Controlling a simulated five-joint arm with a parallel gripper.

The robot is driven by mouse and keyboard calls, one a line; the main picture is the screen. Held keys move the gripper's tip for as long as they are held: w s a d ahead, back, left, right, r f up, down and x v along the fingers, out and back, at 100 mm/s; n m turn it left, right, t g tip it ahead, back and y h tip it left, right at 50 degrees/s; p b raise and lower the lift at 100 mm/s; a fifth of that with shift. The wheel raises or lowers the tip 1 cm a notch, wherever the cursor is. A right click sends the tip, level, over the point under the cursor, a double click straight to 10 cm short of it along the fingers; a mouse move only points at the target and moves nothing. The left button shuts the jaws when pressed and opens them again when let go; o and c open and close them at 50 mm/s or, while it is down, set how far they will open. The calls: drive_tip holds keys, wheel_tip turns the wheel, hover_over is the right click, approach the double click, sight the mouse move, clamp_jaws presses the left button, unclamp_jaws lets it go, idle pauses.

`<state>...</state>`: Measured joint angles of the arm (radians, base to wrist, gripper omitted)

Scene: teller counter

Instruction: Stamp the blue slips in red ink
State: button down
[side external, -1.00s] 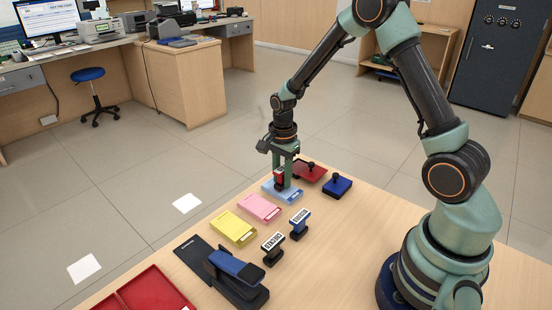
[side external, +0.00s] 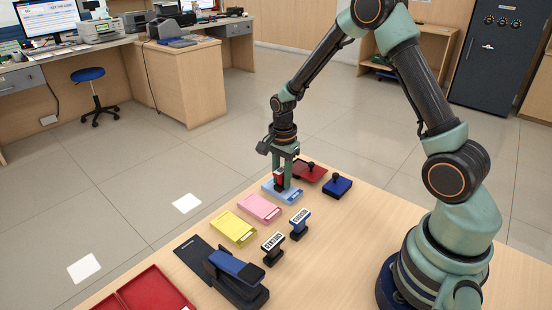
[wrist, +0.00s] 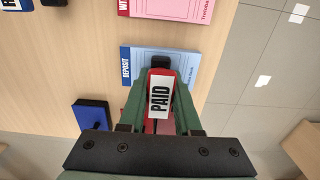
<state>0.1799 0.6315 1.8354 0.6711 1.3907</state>
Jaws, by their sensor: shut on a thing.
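The blue slips (side external: 292,195) form a pad on the wooden counter, and the pad also shows in the wrist view (wrist: 188,68). My gripper (side external: 284,182) points down over it, shut on a red stamp labelled PAID (wrist: 160,95). The stamp's dark foot is low at the slips; I cannot tell whether it touches them. No mark shows on the visible part of the slips, and the part under the stamp is hidden. The red ink pad (side external: 312,174) lies just beyond, its lid open with a dark knob; in the wrist view my fingers mostly hide it.
A blue ink pad (side external: 337,186) sits to the right. Pink slips (side external: 259,208) and yellow slips (side external: 233,229) lie nearer. Two other stamps (side external: 273,248) (side external: 300,224) stand beside them. A dark stapler-like device (side external: 238,277) and a red tray (side external: 150,292) are at the front.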

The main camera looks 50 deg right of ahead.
drive_tip(key=shift+s, duration=0.1)
idle(0.3)
drive_tip(key=shift+r, duration=2.95)
drive_tip(key=shift+r, duration=0.1)
